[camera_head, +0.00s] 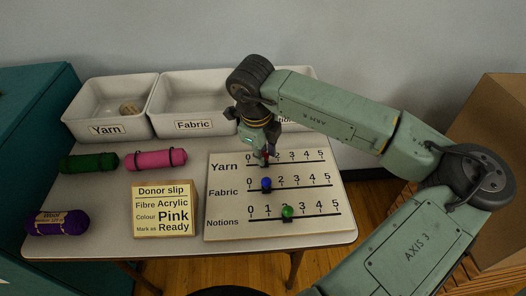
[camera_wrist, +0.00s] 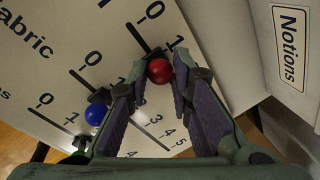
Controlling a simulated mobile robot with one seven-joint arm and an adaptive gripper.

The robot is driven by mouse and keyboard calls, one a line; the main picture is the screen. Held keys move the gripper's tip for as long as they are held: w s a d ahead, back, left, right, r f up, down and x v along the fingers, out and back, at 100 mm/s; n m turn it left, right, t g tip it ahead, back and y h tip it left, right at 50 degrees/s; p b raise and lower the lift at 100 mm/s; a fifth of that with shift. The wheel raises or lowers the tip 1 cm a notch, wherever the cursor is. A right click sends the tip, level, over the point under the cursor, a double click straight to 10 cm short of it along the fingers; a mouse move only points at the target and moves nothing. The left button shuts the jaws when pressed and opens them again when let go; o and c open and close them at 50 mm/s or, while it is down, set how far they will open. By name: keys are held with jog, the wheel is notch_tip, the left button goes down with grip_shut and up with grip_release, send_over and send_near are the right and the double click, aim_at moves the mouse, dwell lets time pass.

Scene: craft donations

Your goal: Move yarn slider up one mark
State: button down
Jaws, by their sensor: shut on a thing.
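The slider board (camera_head: 222,222) lies on the table with rows marked Yarn, Fabric and Notions, each numbered 0 to 5. The red yarn knob (camera_wrist: 158,71) sits between my fingertips in the wrist view, near mark 1. My gripper (camera_head: 265,160) reaches down onto the yarn row and is shut on this knob; in the head view it hides most of the knob and the marks around it. The blue fabric knob (camera_head: 266,184) stands at about 1. The green notions knob (camera_head: 287,211) stands at about 2.
Yarn (camera_head: 107,139) and Fabric (camera_head: 200,134) bins stand behind the board; a Notions bin (camera_wrist: 288,88) is partly hidden. Green (camera_head: 88,163), pink (camera_head: 155,159) and purple (camera_head: 57,223) yarn rolls lie left. A donor slip (camera_head: 163,230) reads Fibre Acrylic, Colour Pink, Mark as Ready.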

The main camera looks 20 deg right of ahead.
jog(key=d+b, duration=0.1)
jog(key=d, duration=0.1)
jog(key=s+d+b, duration=0.1)
jog(key=shift+d+f, duration=0.1)
jog(key=shift+d, duration=0.25)
jog(key=c, duration=1.4)
grip_release()
jog(key=shift+c, duration=0.2)
jog(key=shift+r, duration=0.2)
notch_tip(320, 180, up, 12)
jog(key=s+a, duration=0.1)
jog(key=shift+s+a+f, duration=0.15)
jog(key=shift+s+a, duration=0.1)
jog(key=shift+a, duration=0.15)
